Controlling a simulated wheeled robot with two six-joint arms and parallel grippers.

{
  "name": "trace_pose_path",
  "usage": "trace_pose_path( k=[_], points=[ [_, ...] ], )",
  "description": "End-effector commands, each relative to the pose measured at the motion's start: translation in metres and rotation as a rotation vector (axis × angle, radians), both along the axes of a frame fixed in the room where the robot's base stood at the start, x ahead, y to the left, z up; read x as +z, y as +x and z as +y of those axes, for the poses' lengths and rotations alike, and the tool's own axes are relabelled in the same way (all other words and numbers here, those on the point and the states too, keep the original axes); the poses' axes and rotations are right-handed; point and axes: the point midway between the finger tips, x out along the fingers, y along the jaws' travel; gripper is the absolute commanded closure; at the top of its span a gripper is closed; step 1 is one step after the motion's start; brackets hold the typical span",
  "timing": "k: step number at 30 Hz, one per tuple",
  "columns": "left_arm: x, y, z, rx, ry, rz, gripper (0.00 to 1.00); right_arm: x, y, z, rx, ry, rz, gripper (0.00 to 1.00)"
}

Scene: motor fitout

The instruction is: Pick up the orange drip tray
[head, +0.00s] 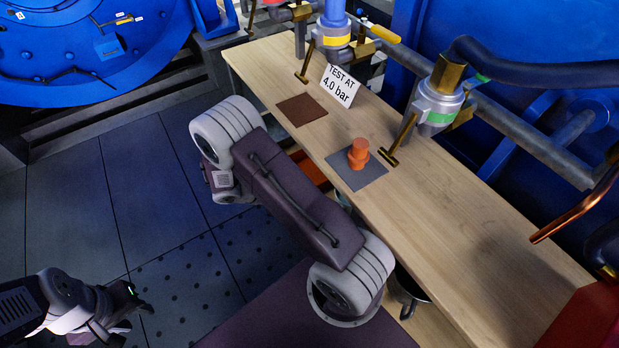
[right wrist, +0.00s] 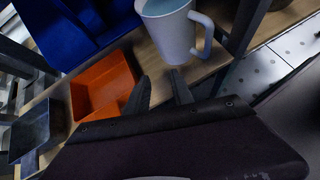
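The orange drip tray (right wrist: 103,84) is an open rectangular tray on a wooden shelf, left of my right gripper's fingers in the right wrist view. In the head view, only an orange sliver (head: 312,168) shows under the bench edge, behind my right arm. My right gripper (right wrist: 163,88) is open, with nothing between its two dark fingers. The left finger is close to the tray's right side; I cannot tell whether they touch. The right gripper is hidden in the head view. My left gripper (head: 141,300) is open and empty over the floor at lower left.
A pale mug (right wrist: 172,32) stands just beyond the right fingertips. A dark grey tray (right wrist: 36,132) is left of the orange one, and a blue bin (right wrist: 75,28) is behind.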

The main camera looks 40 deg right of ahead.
Motion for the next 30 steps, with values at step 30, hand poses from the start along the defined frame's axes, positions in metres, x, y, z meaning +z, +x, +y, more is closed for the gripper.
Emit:
trace_pose_path(
  k=[30],
  points=[
    [-0.046, 0.000, 0.000, 0.000, 0.000, 0.001, 0.64, -0.055, 0.033, -0.099, 0.291, -0.252, 0.179, 0.72]
  ],
)
